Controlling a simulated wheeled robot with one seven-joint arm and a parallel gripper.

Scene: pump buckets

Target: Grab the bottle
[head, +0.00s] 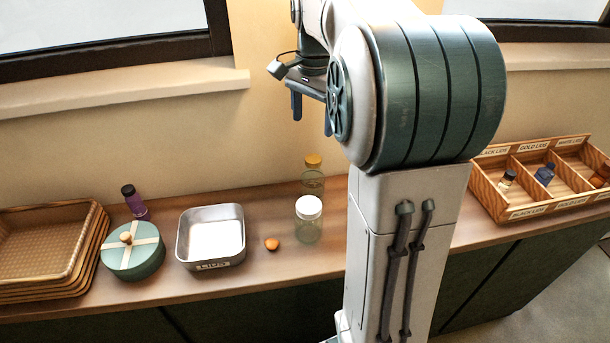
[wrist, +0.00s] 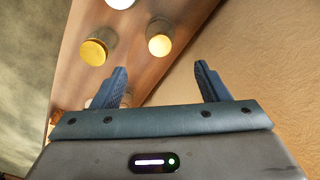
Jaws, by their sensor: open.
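A clear glass bottle with a white lid (head: 308,220) stands upright on the wooden counter. A second clear bottle with a gold lid (head: 313,176) stands behind it. My gripper (head: 311,113) is above the counter's back, near the wall, partly hidden by my arm. In the wrist view my gripper (wrist: 160,70) is open with nothing between its fingers. Beyond the fingers are a gold-lidded container (wrist: 94,52), a yellow-lidded one (wrist: 160,44) and a white lid (wrist: 120,3).
A metal tray (head: 183,238), a round green box (head: 131,262) and stacked woven trays (head: 97,240) stand left. A divided wooden crate (head: 487,198) with small bottles stands right. My arm hides the counter's middle.

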